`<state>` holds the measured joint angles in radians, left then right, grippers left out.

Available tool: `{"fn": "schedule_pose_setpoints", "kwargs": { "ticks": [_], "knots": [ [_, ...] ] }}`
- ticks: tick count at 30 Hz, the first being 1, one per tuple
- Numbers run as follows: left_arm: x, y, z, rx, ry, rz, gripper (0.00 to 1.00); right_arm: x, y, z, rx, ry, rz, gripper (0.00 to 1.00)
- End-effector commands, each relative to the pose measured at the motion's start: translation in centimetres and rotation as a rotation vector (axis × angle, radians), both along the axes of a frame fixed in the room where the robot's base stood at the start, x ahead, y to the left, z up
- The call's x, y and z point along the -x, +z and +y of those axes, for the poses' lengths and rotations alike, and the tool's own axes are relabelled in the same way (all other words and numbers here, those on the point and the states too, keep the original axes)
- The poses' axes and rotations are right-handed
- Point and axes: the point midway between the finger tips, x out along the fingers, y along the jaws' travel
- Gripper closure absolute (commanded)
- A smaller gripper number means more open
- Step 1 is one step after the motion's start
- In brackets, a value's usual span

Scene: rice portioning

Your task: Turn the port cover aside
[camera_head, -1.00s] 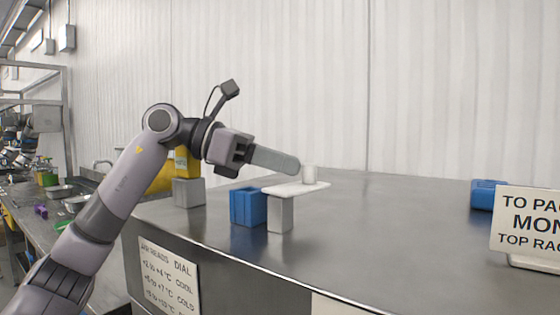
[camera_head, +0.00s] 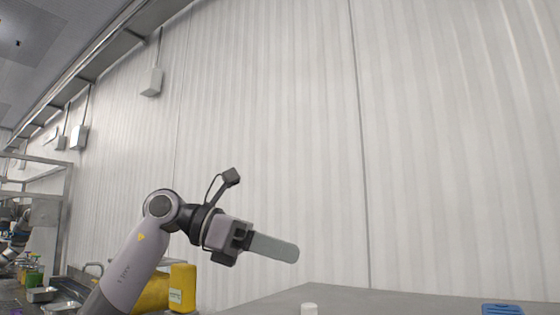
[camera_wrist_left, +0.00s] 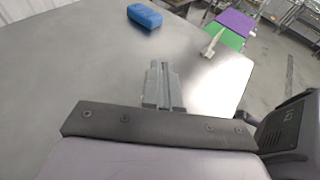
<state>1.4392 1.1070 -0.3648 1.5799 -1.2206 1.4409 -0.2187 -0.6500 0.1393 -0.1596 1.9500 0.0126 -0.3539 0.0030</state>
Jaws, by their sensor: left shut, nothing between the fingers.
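My left gripper (camera_head: 296,253) points to the right in the head view, with its long grey fingers shut and empty. Its shut fingers also show in the left wrist view (camera_wrist_left: 160,72), above a grey surface. A small white cylinder (camera_head: 309,309) just shows at the bottom edge of the head view, below and slightly right of the fingertips and apart from them. The plate under it is out of the picture. No port cover can be made out for certain. My right gripper is not in view.
The grey counter (camera_head: 385,297) shows only along the bottom. A blue object (camera_head: 502,309) is at the lower right; a yellow container (camera_head: 183,287) stands behind my left arm. The left wrist view shows a blue block (camera_wrist_left: 145,16) and a small white object (camera_wrist_left: 213,42) near the counter's edge.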

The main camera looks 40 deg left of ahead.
Motion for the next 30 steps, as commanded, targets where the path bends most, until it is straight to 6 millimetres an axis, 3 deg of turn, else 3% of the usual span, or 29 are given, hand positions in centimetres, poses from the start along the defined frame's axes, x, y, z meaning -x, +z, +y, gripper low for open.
{"fn": "schedule_pose_setpoints", "kwargs": {
  "ticks": [1,9,16,24,30],
  "knots": [
    [0.1,1.5,-0.1,0.002,-0.002,-0.004,1.00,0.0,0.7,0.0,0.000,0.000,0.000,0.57],
    [0.1,6.5,-0.1,0.001,-0.003,-0.004,1.00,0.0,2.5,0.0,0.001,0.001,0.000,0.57],
    [0.1,10.0,-0.1,0.002,-0.001,-0.002,1.00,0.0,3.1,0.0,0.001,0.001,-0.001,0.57],
    [0.0,12.0,0.0,0.000,0.000,-0.001,1.00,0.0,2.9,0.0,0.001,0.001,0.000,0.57],
    [0.0,12.4,0.0,0.000,0.000,0.001,1.00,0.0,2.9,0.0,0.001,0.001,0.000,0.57]
  ]
}}
